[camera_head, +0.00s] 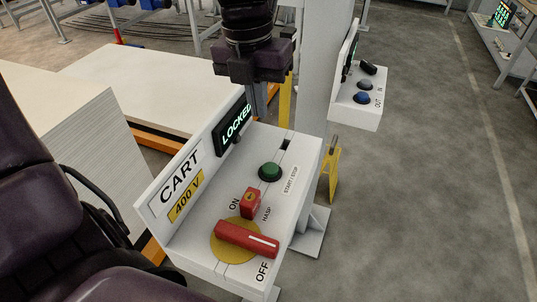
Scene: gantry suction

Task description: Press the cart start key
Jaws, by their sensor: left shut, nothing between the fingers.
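The white cart control box (183,248) stands in the middle, marked CART and 400 V. A round green button (270,172) with a dark collar sits on its sloped top beside a START / STOP label. A small display (234,126) on the box's upright back reads LOCKED in green. A red rotary handle (247,239) lies on a yellow disc, its end by OFF; a red hasp piece (250,203) sits above it, near ON. My left gripper (258,112) is shut and empty, pointing down near the box's far end, apart from the green button in the picture.
A second white box (356,112) marked OUT and IN, with blue and grey buttons, is on the post to the right. White stacked sheets (85,135) lie behind and left. Open grey floor (420,190) is to the right.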

